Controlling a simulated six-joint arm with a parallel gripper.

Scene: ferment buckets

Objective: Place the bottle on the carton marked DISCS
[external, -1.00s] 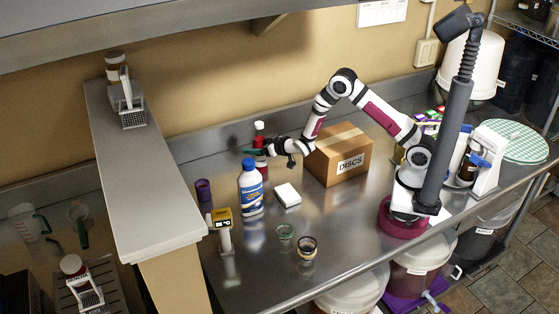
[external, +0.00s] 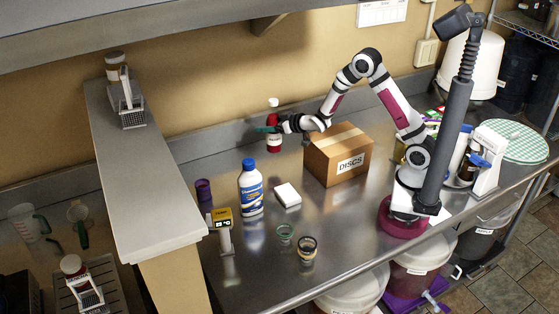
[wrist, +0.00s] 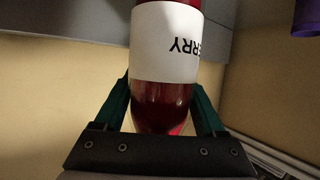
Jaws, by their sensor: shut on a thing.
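My gripper (external: 266,129), with green fingers, is shut on a red bottle (external: 273,141) with a white label and pale cap. The bottle is upright and lifted above the back of the counter, left of the carton. In the wrist view the bottle (wrist: 163,100) sits between the two green fingers (wrist: 162,108), and its label partly reads "ERRY". The brown carton marked DISCS (external: 330,166) stands on the counter, closed with tape. Part of my arm passes in front of its back left top edge; most of its top is bare.
A white and blue bottle (external: 250,190) stands on the counter left of a small white box (external: 287,195). A yellow meter (external: 222,219), a purple cup (external: 203,190) and two small ring-shaped items (external: 307,250) are nearby. A wall ledge (external: 150,190) borders the left.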

